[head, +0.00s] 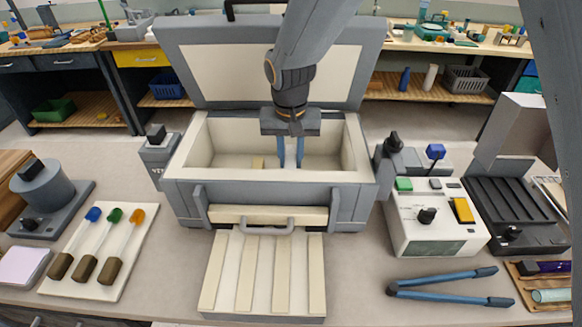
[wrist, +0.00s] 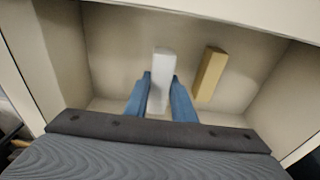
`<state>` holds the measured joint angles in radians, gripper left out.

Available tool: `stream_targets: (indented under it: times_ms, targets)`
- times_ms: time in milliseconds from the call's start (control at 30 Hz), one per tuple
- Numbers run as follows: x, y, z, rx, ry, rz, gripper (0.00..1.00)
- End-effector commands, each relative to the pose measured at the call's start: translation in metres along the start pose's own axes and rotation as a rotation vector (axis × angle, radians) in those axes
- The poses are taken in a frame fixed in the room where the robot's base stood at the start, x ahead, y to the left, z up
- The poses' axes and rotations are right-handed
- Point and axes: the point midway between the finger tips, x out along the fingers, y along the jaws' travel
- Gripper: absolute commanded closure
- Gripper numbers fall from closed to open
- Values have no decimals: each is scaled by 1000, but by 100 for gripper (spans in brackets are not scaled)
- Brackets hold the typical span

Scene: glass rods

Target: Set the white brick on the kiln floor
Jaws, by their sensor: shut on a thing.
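My gripper (head: 290,163) reaches down into the open kiln (head: 275,191), its blue fingers inside the chamber. In the wrist view my gripper (wrist: 160,100) is shut on the white brick (wrist: 162,65), with a finger on each side and one end of the brick sticking out beyond the tips. The kiln floor (wrist: 120,75) is pale cream. I cannot tell whether the brick touches it. In the head view I cannot make out the white brick between the fingers.
Kiln walls surround my gripper, and the raised lid (head: 220,75) stands behind my arm. A slatted board (head: 262,285) lies in front.

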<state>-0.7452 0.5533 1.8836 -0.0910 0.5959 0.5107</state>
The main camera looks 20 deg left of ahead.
Motion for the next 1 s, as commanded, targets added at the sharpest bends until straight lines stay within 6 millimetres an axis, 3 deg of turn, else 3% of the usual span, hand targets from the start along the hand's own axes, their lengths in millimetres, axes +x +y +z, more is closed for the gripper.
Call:
stream_targets:
  times_ms: [300, 733, 767, 800, 867, 1000]
  targets:
    - [37, 0, 6, 0, -3, 1, 100]
    - [44, 0, 6, 0, -1, 0, 100]
    - [44, 0, 6, 0, -1, 0, 74]
    - [44, 0, 6, 0, -1, 0, 67]
    - [44, 0, 6, 0, -1, 0, 58]
    - [43, 0, 6, 0, -1, 0, 58]
